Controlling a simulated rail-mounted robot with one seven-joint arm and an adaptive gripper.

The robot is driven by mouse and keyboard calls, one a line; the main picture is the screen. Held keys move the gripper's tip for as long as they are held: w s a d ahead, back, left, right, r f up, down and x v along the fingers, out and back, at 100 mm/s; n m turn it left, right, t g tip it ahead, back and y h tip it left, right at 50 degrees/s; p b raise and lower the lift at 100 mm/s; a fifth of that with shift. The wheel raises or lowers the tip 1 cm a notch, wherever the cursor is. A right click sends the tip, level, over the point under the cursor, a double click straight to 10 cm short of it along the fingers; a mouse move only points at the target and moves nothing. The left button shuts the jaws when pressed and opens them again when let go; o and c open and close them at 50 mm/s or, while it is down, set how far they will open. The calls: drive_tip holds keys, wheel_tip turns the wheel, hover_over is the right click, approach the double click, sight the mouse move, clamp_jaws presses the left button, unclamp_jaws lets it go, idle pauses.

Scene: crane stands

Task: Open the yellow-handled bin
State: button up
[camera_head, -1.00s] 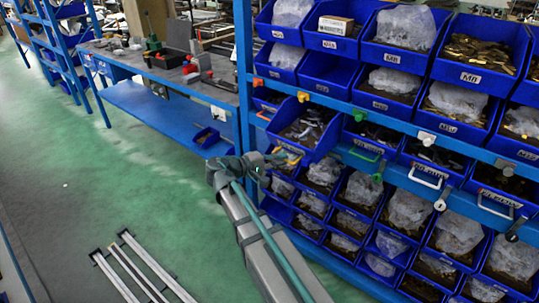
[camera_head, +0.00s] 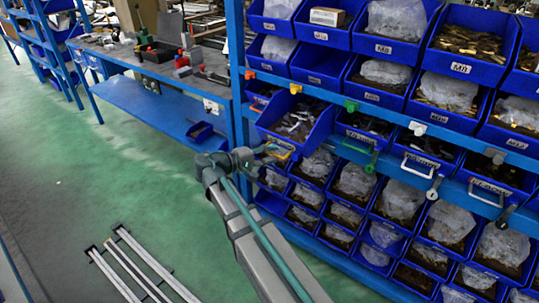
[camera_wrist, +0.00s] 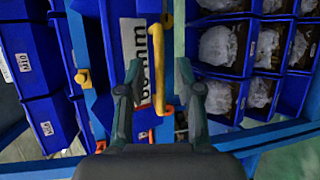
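The yellow-handled bin (camera_head: 312,137) is blue, holds loose contents and juts out from the rack further than its neighbours. Its yellow handle (camera_head: 279,152) is on the front, beside my gripper (camera_head: 264,153). In the wrist view, the yellow handle (camera_wrist: 158,75) is a long bar between the two fingers of my gripper (camera_wrist: 165,77), in front of a white label. The fingers are apart, with visible gaps, and do not appear closed on the bar. Exact depth between the fingertips and the bar is hard to tell.
A yellow knob (camera_head: 295,88) sits on the rail above the bin. Bins with a green handle (camera_head: 358,161) and white handles (camera_head: 420,162) are to the right. More blue bins (camera_head: 317,163) lie below.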

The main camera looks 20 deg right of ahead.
drive_tip(key=v, duration=1.2)
drive_tip(key=shift+r, duration=0.1)
